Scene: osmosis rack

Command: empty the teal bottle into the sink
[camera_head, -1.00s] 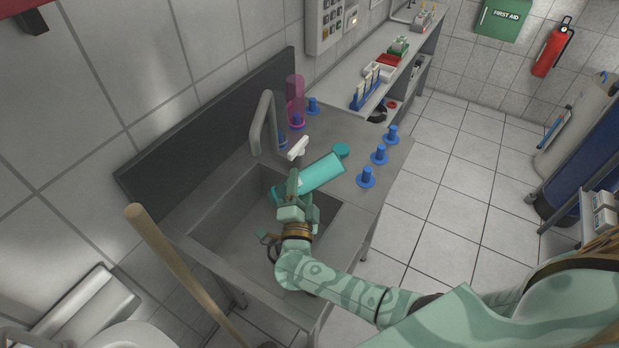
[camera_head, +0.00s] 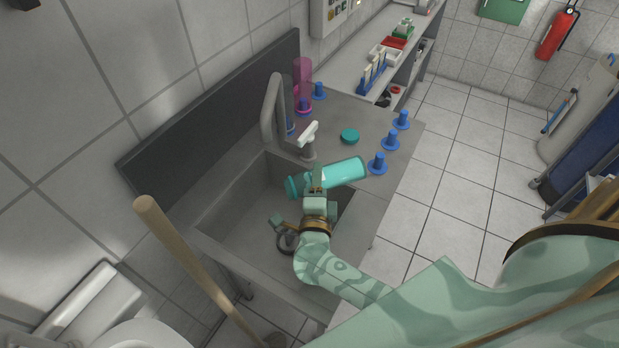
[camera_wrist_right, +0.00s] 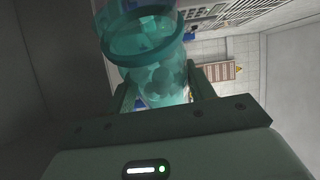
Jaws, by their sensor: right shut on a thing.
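The teal bottle (camera_head: 343,173) is a translucent cylinder held over the sink (camera_head: 240,222) near its right rim. It lies tilted close to horizontal, with its collar end at the left over the basin. My right gripper (camera_head: 316,182) is shut on the bottle. In the right wrist view the bottle (camera_wrist_right: 158,75) sits between the fingers, its wide ringed end toward the camera. I cannot tell how much liquid is inside. A teal round cap (camera_head: 350,135) lies on the counter behind the bottle. My left gripper is not in view.
A grey tap (camera_head: 271,110) and a white-handled lever (camera_head: 309,133) stand at the sink's back. Several blue pegs, one being this peg (camera_head: 378,163), line the counter's right edge. A magenta bottle (camera_head: 302,85) stands behind. A wooden handle (camera_head: 190,255) leans at the front left.

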